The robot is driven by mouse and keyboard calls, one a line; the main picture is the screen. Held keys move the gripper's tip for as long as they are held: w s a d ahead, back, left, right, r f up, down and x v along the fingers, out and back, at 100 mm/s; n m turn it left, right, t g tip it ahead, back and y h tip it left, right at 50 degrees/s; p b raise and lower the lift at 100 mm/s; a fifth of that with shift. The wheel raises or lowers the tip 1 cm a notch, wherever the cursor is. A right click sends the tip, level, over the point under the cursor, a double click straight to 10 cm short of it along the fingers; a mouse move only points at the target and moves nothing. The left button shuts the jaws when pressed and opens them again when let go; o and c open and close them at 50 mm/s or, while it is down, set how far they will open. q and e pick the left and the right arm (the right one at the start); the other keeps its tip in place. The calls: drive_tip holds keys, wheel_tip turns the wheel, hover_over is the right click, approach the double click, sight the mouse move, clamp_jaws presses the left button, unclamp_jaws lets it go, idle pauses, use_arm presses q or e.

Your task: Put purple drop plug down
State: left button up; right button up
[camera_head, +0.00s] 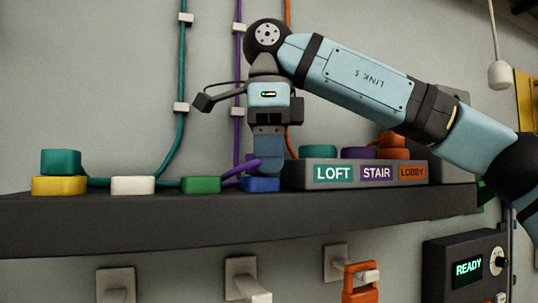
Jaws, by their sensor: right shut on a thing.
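My right gripper (265,168) points straight down over the shelf, its fingers low above the blue block (262,185). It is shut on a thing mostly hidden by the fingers. A purple cord (238,168) loops beside the fingers at their left, so the held thing appears to be the purple drop plug; its body is hardly visible. I cannot tell whether it touches the blue block. My left gripper is not in view.
A teal plug (61,162) sits on a yellow block (60,185). White (133,185) and green (201,185) blocks stand along the dark shelf (150,222). Just right of the gripper is a grey box (305,174) labelled LOFT, STAIR, LOBBY. A READY panel (467,268) is below.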

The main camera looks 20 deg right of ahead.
drive_tip(key=o, duration=0.9)
drive_tip(key=shift+w+d, duration=0.1)
drive_tip(key=shift+r, duration=0.1)
wheel_tip(320, 180, up, 12)
drive_tip(key=p, duration=0.5)
drive_tip(key=shift+r, duration=0.25)
